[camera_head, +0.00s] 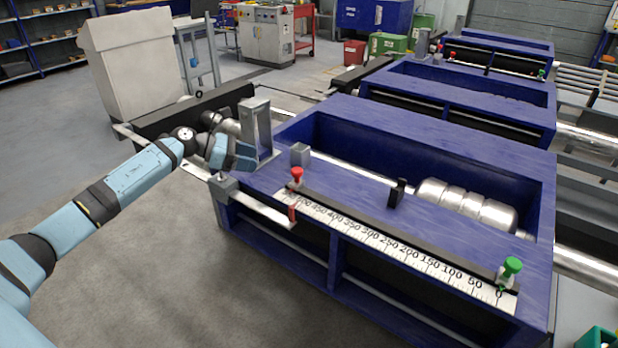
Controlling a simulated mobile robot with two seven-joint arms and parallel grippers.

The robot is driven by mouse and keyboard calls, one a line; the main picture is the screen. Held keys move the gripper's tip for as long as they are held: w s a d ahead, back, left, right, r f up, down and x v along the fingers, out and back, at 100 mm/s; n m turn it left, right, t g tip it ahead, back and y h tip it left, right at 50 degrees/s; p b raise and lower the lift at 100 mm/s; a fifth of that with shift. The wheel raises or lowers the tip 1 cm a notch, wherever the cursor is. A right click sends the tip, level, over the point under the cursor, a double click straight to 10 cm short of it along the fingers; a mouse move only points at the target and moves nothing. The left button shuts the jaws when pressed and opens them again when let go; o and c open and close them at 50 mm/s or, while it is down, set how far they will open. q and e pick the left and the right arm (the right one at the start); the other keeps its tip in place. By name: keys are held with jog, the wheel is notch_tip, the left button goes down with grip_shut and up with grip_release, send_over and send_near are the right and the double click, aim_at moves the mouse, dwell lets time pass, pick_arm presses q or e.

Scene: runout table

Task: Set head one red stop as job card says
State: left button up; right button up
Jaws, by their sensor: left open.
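The nearest blue machine head has a white scale (398,249) along its front, numbered from 0 at the right to about 500 at the left. A red stop (296,176) with a knob stands at the high-number left end; its exact reading is too small to tell. A green stop (512,266) stands near 0. My left gripper (250,158) is open, beside a grey upright bracket (258,122) at the head's left end, apart from the red stop. Its fingers are hard to make out. I cannot make out a job card. My right gripper is not in view.
A metal roller (468,205) lies in the head's recess. A grey block (300,154) sits behind the red stop. More blue heads (450,95) stand behind. Floor at lower left is clear.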

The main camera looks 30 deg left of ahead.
aim_at(296, 169)
pick_arm(q)
jog(key=x, duration=1.3)
jog(key=shift+w+d+f, duration=0.15)
jog(key=shift+d, duration=0.2)
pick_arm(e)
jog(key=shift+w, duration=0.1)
pick_arm(q)
grip_shut()
jog(key=d+p, duration=0.3)
jog(key=d, duration=0.5)
jog(key=s+d+p, duration=0.1)
jog(key=d+p, duration=0.2)
jog(key=d, duration=0.5)
jog(key=s+d+p, duration=0.1)
jog(key=d+p, duration=0.3)
jog(key=d, duration=0.4)
jog(key=shift+d, duration=0.45)
grip_release()
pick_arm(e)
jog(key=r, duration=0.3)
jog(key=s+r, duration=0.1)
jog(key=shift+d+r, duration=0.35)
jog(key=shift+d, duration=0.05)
